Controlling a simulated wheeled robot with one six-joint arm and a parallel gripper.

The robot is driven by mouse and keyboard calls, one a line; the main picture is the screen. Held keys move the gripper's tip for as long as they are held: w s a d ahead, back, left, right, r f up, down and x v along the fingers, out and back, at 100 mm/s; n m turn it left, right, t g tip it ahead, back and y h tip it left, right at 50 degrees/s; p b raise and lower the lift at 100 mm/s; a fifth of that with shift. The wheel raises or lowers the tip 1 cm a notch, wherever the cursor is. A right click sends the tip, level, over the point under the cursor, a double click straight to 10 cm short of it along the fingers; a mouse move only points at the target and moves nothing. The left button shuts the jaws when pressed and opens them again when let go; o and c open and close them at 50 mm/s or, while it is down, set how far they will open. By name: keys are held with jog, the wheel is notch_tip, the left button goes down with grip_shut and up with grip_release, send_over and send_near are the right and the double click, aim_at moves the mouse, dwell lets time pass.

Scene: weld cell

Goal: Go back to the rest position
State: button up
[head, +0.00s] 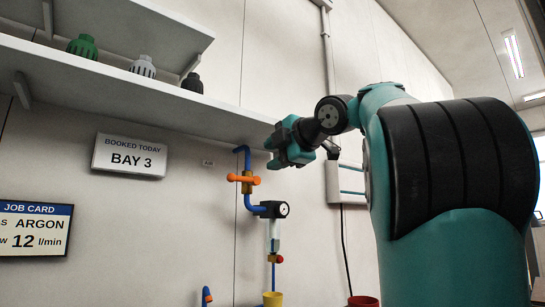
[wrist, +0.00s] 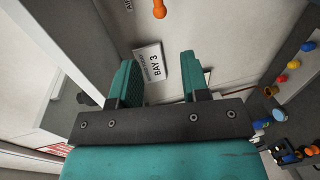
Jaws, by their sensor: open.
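My gripper (head: 287,158) is held up in front of the wall, below the shelf edge in the head view. In the wrist view my gripper (wrist: 158,78) shows two teal fingers standing well apart, with nothing between them. Only the wall and the BAY 3 sign (wrist: 150,64) show in the background past the gap. My arm is raised and bent, reaching leftward from the right side of the head view.
The shelf (head: 120,88) bears green, grey and black caps. A job card (head: 35,229) reads argon, 12 l/min.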

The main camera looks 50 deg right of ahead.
jog(key=shift+w, duration=0.1)
jog(key=w+a+f+m+g+y+p, duration=0.3)
jog(key=a+f+y, duration=0.1)
jog(key=a+f, duration=0.45)
jog(key=w+a+f+m+g+y+p, duration=0.2)
jog(key=w+a+f+g+y+p, duration=0.1)
jog(key=a+f, duration=0.55)
jog(key=s+a+f+m+g+y+p, duration=0.1)
jog(key=s+a+f+g, duration=0.15)
jog(key=a, duration=0.25)
jog(key=s+a+f+m+g+y+p, duration=0.1)
jog(key=s+a+f+p, duration=0.1)
jog(key=s+a+f, duration=0.3)
jog(key=s+a+f+m+g+h+p, duration=0.1)
jog(key=s+a+f+g+p, duration=0.1)
jog(key=s+a+f+g, duration=0.4)
jog(key=s+f, duration=0.3)
jog(key=s, duration=0.3)
jog(key=shift+a+m+h, duration=0.2)
jog(key=shift+m+h, duration=0.1)
jog(key=shift+m, duration=0.1)
